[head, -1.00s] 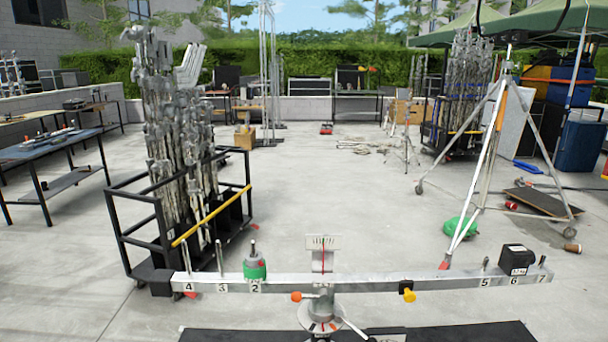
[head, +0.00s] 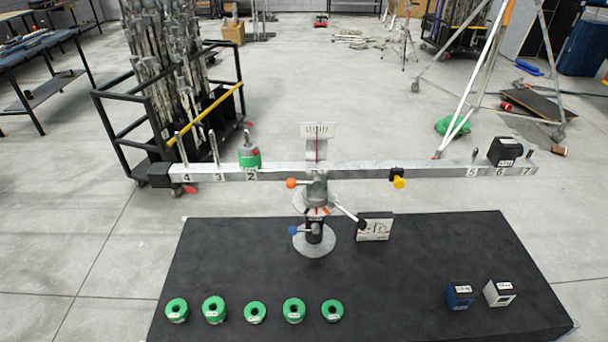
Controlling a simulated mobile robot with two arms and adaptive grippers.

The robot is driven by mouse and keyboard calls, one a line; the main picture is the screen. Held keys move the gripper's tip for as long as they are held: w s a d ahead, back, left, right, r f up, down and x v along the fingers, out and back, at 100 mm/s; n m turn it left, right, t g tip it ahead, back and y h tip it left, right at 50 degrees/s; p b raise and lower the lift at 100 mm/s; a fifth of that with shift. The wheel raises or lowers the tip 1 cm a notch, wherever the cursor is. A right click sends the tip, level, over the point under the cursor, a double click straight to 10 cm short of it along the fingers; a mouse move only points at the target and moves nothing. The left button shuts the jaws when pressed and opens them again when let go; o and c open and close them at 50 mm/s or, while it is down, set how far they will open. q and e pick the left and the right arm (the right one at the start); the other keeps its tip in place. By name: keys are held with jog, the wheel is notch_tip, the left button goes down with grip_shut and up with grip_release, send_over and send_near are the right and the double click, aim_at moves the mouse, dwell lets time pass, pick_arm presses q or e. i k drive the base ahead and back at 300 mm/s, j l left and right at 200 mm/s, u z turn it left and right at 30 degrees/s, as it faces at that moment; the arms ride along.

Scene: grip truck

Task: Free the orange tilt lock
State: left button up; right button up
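The orange tilt lock (head: 291,183) is a small orange knob on the left of the central pivot, just below the silver balance beam (head: 335,172). The beam looks close to level. A red pointer stands in front of the white scale plate (head: 317,130) above the pivot. A green weight (head: 249,157) sits on the peg at number 2, and a black block (head: 504,151) sits at number 6. A yellow knob (head: 398,182) hangs under the beam on the right. A blue knob (head: 293,231) is lower on the stand. Neither of my grippers shows.
Several green ring weights (head: 254,312) lie along the front of the black table (head: 250,265). A blue block (head: 459,296) and a silver block (head: 499,293) lie at the right. A small labelled plate (head: 375,227) stands beside the base. A black cart (head: 120,130) stands behind left.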

aim_at(317, 181)
jog(key=j+z, duration=0.25)
jog(key=j, duration=0.15)
jog(key=j+z, duration=0.25)
jog(key=j, duration=0.15)
jog(key=k+j+z, duration=0.1)
jog(key=j+z, duration=0.15)
jog(key=j, duration=0.15)
jog(key=j+z, duration=0.25)
jog(key=j, duration=0.15)
jog(key=k+j+z, duration=0.35)
jog(key=j+z, duration=0.15)
jog(key=j, duration=0.15)
